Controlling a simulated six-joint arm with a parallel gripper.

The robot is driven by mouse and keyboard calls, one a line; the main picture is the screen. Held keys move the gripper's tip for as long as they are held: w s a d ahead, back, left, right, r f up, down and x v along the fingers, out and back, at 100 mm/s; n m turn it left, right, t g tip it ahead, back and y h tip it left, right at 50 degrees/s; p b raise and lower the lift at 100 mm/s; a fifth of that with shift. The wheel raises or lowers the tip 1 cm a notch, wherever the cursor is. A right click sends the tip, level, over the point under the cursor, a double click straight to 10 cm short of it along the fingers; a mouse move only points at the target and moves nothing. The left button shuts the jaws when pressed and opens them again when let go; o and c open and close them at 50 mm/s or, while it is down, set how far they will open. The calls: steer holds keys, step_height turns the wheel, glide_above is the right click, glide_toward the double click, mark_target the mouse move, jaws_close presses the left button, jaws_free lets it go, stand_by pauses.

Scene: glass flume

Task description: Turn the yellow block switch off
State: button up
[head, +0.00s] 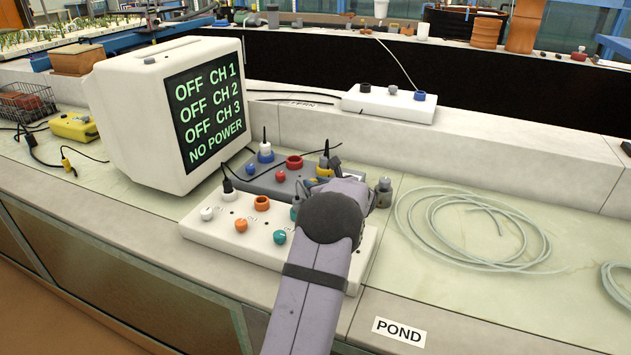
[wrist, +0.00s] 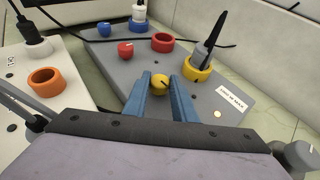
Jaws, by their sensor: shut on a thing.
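The yellow switch is a small round yellow knob (wrist: 159,84) with a dark line on top, on the grey block (wrist: 120,62). My gripper (wrist: 161,76) has its two blue fingers shut on the knob's sides in the wrist view. A yellow socket ring (wrist: 197,70) with a dark plug in it is just beyond, to the right. The monitor (head: 165,115) reads OFF for CH 1, CH 2 and CH 3, and NO POWER.
The grey block also has a red knob (wrist: 125,50), a blue knob (wrist: 104,29) and a red ring (wrist: 163,42). A white block (head: 215,228) with several knobs lies in front. A dark cable crosses behind the yellow knob. Coiled tubing (head: 470,232) lies to the right.

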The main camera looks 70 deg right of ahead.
steer(key=shift+d+r+n+t+y+p, duration=0.2)
steer(key=shift+r+n+t+y+p, duration=0.3)
steer(key=shift+p, duration=0.55)
steer(key=shift+d+f+n+t+y+p, duration=0.1)
steer(key=shift+n+t+y+p, duration=0.15)
steer(key=shift+n+y+p, duration=0.25)
steer(key=shift+d+f+n+t+y+p, duration=0.1)
steer(key=shift+n+t+y+p, duration=0.15)
steer(key=shift+n+y+p, duration=0.25)
steer(key=shift+d+n+t+y, duration=0.15)
steer(key=shift+n+t+y, duration=0.25)
steer(key=shift+n+y, duration=0.5)
steer(key=shift+s+n+y+b, duration=0.1)
steer(key=shift+n+y+b, duration=0.2)
steer(key=shift+y+b, duration=0.15)
steer(key=shift+f, duration=0.1)
